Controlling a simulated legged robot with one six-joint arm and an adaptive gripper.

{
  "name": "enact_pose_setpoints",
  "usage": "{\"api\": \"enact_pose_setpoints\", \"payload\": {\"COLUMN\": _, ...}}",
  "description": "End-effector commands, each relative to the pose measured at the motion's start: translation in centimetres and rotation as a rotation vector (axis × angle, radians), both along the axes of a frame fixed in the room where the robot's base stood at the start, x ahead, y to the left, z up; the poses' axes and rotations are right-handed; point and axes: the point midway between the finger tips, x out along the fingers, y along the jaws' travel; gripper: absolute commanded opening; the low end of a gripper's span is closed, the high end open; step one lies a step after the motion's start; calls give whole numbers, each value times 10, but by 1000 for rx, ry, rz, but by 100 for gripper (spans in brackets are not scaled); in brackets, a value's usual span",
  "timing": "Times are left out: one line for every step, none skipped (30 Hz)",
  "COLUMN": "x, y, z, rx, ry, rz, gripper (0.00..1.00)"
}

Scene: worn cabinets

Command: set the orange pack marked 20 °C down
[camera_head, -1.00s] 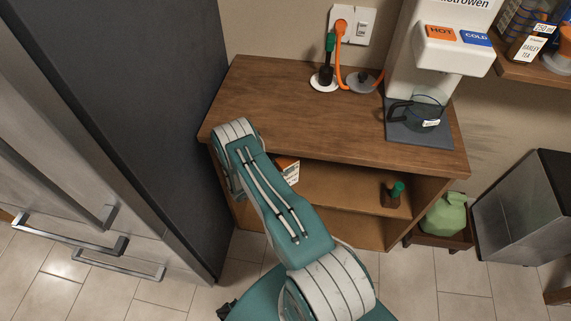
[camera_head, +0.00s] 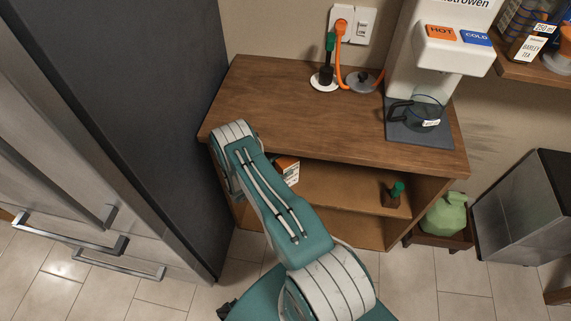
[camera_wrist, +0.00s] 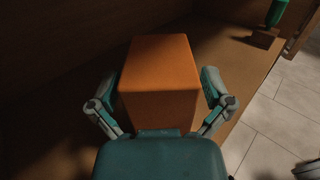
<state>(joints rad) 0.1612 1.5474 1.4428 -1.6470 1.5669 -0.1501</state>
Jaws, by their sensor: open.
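The orange pack (camera_wrist: 160,78) stands upright on the cabinet's inner shelf (camera_wrist: 220,45), between the two fingers of my gripper (camera_wrist: 160,100) in the wrist view. The fingers are spread on either side of it, with small gaps visible. In the head view only a corner of the orange pack (camera_head: 287,169) with a white printed label shows past my arm. The label's text is too small to read. My gripper itself is hidden behind my arm in the head view.
Above is the wooden cabinet top (camera_head: 290,105) with a water dispenser (camera_head: 440,45) and glass jug (camera_head: 418,112). A dark fridge side (camera_head: 150,110) bounds the left.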

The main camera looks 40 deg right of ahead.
Motion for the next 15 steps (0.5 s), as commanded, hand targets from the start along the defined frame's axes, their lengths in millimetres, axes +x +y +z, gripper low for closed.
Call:
{"api": "enact_pose_setpoints", "payload": {"x": 2, "y": 9, "z": 0, "rx": 0, "ry": 1, "rz": 6, "gripper": 100}}
{"api": "enact_pose_setpoints", "payload": {"x": 2, "y": 14, "z": 0, "rx": 0, "ry": 1, "rz": 7, "gripper": 100}}
{"api": "enact_pose_setpoints", "payload": {"x": 3, "y": 22, "z": 0, "rx": 0, "ry": 1, "rz": 7, "gripper": 100}}
{"api": "enact_pose_setpoints", "payload": {"x": 3, "y": 29, "z": 0, "rx": -1, "ry": 1, "rz": 8, "gripper": 100}}
{"api": "enact_pose_setpoints", "payload": {"x": 4, "y": 35, "z": 0, "rx": -1, "ry": 1, "rz": 7, "gripper": 100}}
{"api": "enact_pose_setpoints", "payload": {"x": 5, "y": 44, "z": 0, "rx": -1, "ry": 0, "rz": 8, "gripper": 100}}
{"api": "enact_pose_setpoints", "payload": {"x": 5, "y": 50, "z": 0, "rx": -1, "ry": 1, "rz": 7, "gripper": 100}}
{"api": "enact_pose_setpoints", "payload": {"x": 6, "y": 57, "z": -1, "rx": -1, "ry": 1, "rz": 8, "gripper": 100}}
{"api": "enact_pose_setpoints", "payload": {"x": 6, "y": 65, "z": -1, "rx": -1, "ry": 0, "rz": 7, "gripper": 100}}
{"api": "enact_pose_setpoints", "payload": {"x": 7, "y": 71, "z": -1, "rx": -1, "ry": 0, "rz": 8, "gripper": 100}}
{"api": "enact_pose_setpoints", "payload": {"x": 7, "y": 77, "z": -1, "rx": 0, "ry": 0, "rz": 6, "gripper": 100}}
{"api": "enact_pose_setpoints", "payload": {"x": 8, "y": 85, "z": -1, "rx": 0, "ry": 0, "rz": 7, "gripper": 100}}
{"api": "enact_pose_setpoints", "payload": {"x": 8, "y": 90, "z": -1, "rx": 0, "ry": 1, "rz": 6, "gripper": 100}}
{"api": "enact_pose_setpoints", "payload": {"x": 8, "y": 95, "z": -1, "rx": 0, "ry": 0, "rz": 6, "gripper": 100}}
{"api": "enact_pose_setpoints", "payload": {"x": 9, "y": 100, "z": -1, "rx": 0, "ry": 0, "rz": 6, "gripper": 100}}
